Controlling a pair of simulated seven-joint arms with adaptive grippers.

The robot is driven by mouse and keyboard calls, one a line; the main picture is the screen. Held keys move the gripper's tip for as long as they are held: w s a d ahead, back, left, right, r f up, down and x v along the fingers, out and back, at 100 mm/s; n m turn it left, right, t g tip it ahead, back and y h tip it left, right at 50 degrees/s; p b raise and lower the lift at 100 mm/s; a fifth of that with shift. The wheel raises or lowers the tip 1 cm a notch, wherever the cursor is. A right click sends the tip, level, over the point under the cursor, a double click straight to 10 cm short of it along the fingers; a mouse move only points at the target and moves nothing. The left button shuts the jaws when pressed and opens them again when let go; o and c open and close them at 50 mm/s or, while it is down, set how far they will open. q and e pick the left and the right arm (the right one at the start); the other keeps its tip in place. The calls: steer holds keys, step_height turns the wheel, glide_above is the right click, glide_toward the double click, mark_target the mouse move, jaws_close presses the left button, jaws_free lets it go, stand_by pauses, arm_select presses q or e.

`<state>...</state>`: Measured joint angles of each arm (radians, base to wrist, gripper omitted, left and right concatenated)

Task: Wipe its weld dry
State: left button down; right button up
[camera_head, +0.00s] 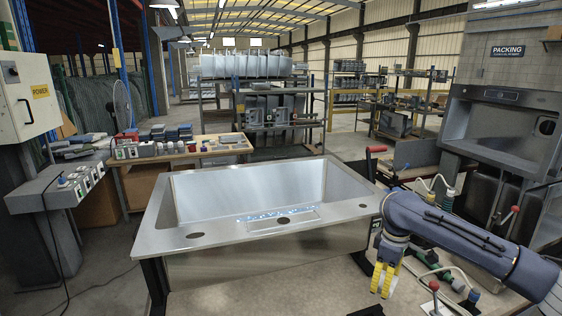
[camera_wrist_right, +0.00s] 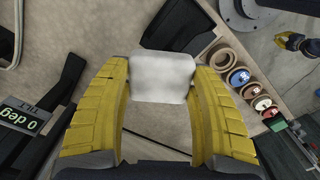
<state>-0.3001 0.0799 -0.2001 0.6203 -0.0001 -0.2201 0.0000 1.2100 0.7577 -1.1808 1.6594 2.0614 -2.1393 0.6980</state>
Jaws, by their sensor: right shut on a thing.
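A steel sink (camera_head: 160,235) stands on the workbench in the head view, its basin open towards me. A strip of bluish-white wet drops (camera_head: 272,215) lies along its near inner edge, beside a dark drain hole; I take this for the weld. My right gripper (camera_head: 382,279) is to the right of the sink and apart from it, yellow fingers pointing down. In the right wrist view, my right gripper (camera_wrist_right: 162,82) is shut on a white pad (camera_wrist_right: 162,70), held between its fingertips. My left gripper is not in view.
Red-handled clamps (camera_head: 434,288) and hoses crowd the bench at right. Several round items in a wooden holder (camera_wrist_right: 240,78) sit near the bench edge. A side table (camera_head: 185,153) with small goods stands behind left.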

steer(key=s+a+m, duration=0.4)
steer(key=s+m, duration=0.1)
steer(key=s, duration=0.3)
steer(key=s+a+m, duration=0.4)
steer(key=s+m, duration=0.1)
steer(key=s, duration=0.3)
steer(key=shift+s+a+r, duration=0.3)
steer(key=shift+s+a, duration=0.05)
steer(key=shift+w, duration=0.1)
